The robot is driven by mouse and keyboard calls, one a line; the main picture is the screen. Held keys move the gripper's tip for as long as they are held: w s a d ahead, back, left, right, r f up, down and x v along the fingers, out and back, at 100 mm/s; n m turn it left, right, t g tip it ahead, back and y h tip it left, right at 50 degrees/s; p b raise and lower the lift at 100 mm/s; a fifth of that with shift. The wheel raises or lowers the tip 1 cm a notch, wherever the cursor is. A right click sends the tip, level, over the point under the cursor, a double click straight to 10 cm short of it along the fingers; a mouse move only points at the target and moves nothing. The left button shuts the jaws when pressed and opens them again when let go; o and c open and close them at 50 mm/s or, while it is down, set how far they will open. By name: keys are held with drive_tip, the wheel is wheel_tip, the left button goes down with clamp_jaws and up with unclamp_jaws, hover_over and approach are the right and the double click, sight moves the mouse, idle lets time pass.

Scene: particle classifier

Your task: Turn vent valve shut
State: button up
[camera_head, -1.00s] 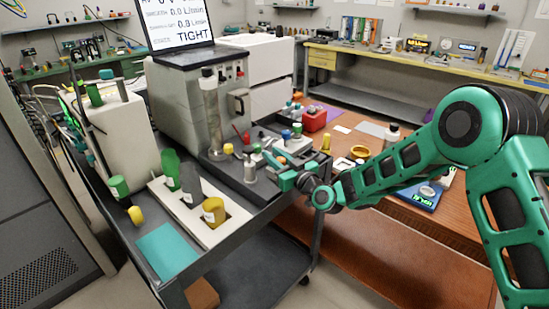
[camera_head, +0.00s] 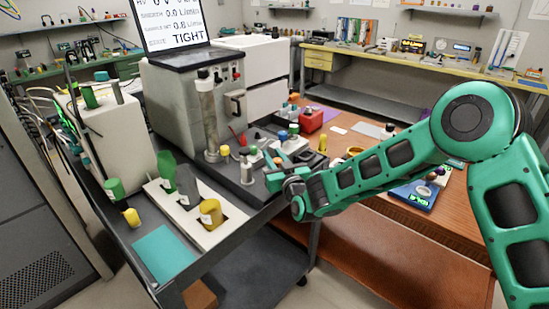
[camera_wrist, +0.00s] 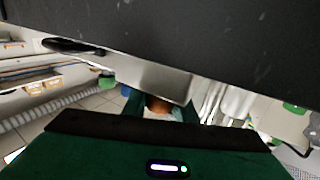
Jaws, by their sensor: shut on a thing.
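My gripper (camera_head: 277,170) is at the right end of the grey instrument base on the dark cart, reaching in from the right. It is shut on a small orange-brown piece (camera_wrist: 157,103) that shows between its fingers in the wrist view. I take this piece for the vent valve's handle. Most of it is hidden by the fingers, and its turn angle cannot be read. In the head view the fingers and wrist cover it. The screen (camera_head: 172,22) above the grey instrument (camera_head: 185,100) reads "TIGHT", with flow lines of 0.0 and 0.8 L/min.
A tall metal cylinder (camera_head: 208,120) rises from the base. A wooden bench (camera_head: 400,228) lies right.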

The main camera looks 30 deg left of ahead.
drive_tip(key=shift+w+d+f, duration=0.1)
drive_tip(key=shift+w, duration=0.05)
drive_tip(key=o, duration=1)
drive_tip(key=shift+o, duration=0.2)
drive_tip(key=shift+a+n+g+y, duration=0.2)
drive_tip(key=shift+n+g+y, duration=0.8)
drive_tip(key=shift+g, duration=0.3)
drive_tip(key=shift+s+a+n+g+y, duration=0.1)
drive_tip(key=shift+s+n+g+y, duration=0.25)
drive_tip(key=shift+g, duration=0.3)
drive_tip(key=shift+s+a+n+g+y, duration=0.15)
drive_tip(key=shift+n+g+y, duration=0.2)
drive_tip(key=shift+n+g, duration=0.25)
drive_tip(key=shift+s+n+g+y, duration=0.2)
drive_tip(key=shift+n+g+y, duration=0.1)
drive_tip(key=shift+n+g, duration=0.25)
drive_tip(key=shift+s+d+g, duration=0.15)
drive_tip(key=shift+g, duration=0.25)
drive_tip(key=s+d+f+h, duration=0.1)
drive_tip(key=s+d+h, duration=0.1)
drive_tip(key=d, duration=0.5)
drive_tip(key=s+d+f+t+h, duration=0.1)
drive_tip(key=s+d+h, duration=0.1)
drive_tip(key=d, duration=0.5)
drive_tip(key=shift+s+f+h, duration=0.25)
drive_tip(key=shift+f+h, duration=0.05)
